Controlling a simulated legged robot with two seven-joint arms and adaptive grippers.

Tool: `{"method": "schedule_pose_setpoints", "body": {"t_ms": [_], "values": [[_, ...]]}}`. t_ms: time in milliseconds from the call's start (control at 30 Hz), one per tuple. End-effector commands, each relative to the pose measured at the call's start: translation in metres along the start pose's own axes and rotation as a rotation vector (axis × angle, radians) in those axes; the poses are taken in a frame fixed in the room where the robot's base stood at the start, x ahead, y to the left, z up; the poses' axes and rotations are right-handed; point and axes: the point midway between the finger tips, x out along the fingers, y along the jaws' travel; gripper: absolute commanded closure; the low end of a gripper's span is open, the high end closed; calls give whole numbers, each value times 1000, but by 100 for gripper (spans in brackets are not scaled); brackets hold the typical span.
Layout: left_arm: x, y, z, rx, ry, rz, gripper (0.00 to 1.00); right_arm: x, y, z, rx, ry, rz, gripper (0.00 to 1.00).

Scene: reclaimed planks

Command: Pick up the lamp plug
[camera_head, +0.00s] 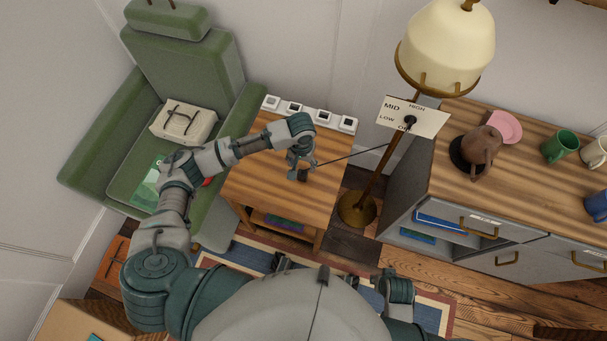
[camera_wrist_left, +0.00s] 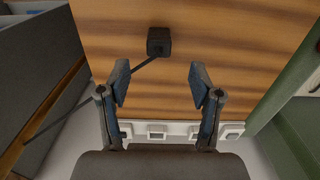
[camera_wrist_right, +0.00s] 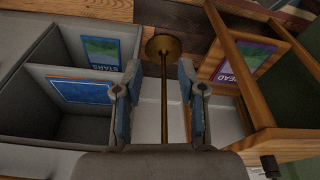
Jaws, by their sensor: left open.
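The lamp plug (camera_head: 304,175) is a small dark block on the wooden side table (camera_head: 265,195), with a thin dark cord running right toward the floor lamp (camera_head: 445,50). In the left wrist view the plug (camera_wrist_left: 158,41) lies beyond the fingertips, about centred between them, with its cord trailing to the lower left. My left gripper (camera_head: 300,163) is open and empty, over the table close to the plug; its fingers also show in the left wrist view (camera_wrist_left: 160,82). My right gripper (camera_wrist_right: 160,82) is open and empty; the lamp's pole (camera_wrist_right: 164,95) shows in the gap between its fingers.
Several white sockets (camera_head: 321,115) line the table's back edge. A green armchair (camera_head: 190,55) with a bag (camera_head: 183,122) stands left. The lamp's brass base (camera_head: 357,210) is on the floor. A grey cabinet (camera_head: 405,185) stands right, with a brown jug (camera_head: 482,145) and mugs on top.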

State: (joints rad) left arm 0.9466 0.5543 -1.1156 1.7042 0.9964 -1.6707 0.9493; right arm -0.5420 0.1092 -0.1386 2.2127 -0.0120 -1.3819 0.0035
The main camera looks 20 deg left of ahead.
Motion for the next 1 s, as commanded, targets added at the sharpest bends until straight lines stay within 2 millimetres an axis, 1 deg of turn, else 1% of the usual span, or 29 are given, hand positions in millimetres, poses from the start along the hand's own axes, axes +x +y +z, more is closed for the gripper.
{"method": "schedule_pose_setpoints", "body": {"t_ms": [33,100,267,333,500,600,700,933,967,1000], "values": [[11,0,1,0,-3,-2,35,-5,1,0,1,1,0,60],[18,2,0,1,-1,-2,35,-13,2,0,1,3,-1,60],[26,4,0,1,1,-6,35,-23,5,0,2,6,-3,60],[34,5,-1,1,0,-7,35,-30,6,0,2,9,-5,60],[59,3,-2,1,-2,-6,35,-57,5,1,4,19,-2,60],[70,2,-2,2,-1,-4,35,-52,2,-16,1,91,-4,60],[75,0,-2,2,0,-2,35,-53,0,-24,0,130,-5,60],[74,1,-2,2,2,-3,35,-54,0,-26,0,140,-7,60],[74,2,-2,2,2,-3,40,-54,1,-26,0,139,-7,60],[74,2,-2,2,2,-3,50,-54,1,-26,0,139,-6,60]]}}
